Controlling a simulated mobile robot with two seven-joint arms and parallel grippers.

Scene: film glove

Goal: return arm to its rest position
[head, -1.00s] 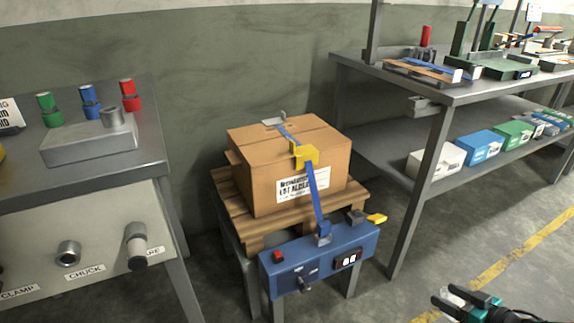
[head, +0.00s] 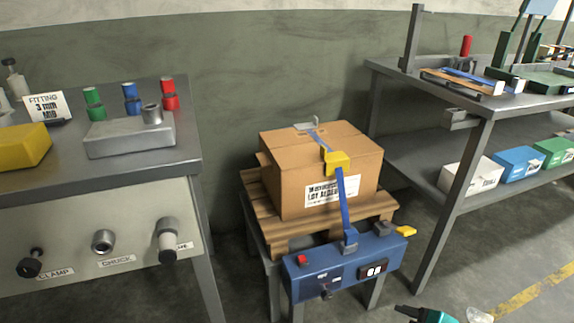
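One of my grippers (head: 408,312) shows only as a dark tip with a teal part at the bottom edge, right of centre. It is apart from the blue control box and the carton, low over the floor. Most of it is cut off by the frame, so its fingers cannot be read. It appears to be my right gripper. My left gripper is not in view.
A strapped carton (head: 290,182) stands on a wooden pallet (head: 262,222) behind a blue control box (head: 345,262). A grey bench (head: 180,130) is at left and a shelved workbench (head: 440,95) at right.

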